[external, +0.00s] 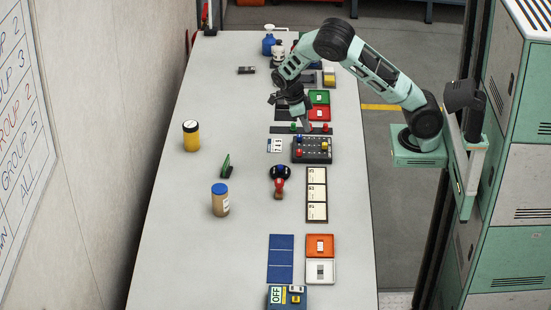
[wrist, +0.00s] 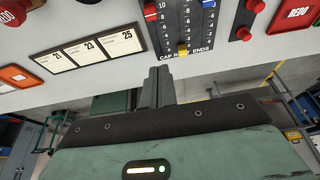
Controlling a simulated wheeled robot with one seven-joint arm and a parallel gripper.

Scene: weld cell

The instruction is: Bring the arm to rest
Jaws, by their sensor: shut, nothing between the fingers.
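My arm reaches over the bench (external: 170,240) from its mount at the right, bent at the elbow, with the hand low over the bench's right half. My gripper (external: 304,122) points down near the black strip with green and red knobs, just behind the dark slider board (external: 312,158). In the wrist view my gripper (wrist: 158,72) has its fingers together with nothing between them. The slider board (wrist: 183,22) shows just beyond the fingertips there. I cannot tell whether the fingertips touch anything.
A card holder (external: 316,217), a red-handled stamp (external: 279,188) and orange (external: 330,240) and white trays (external: 332,279) stand nearer the front. Green and red trays (external: 319,97) lie close beside the hand. Jars (external: 220,205) stand left; the bench's left front is clear.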

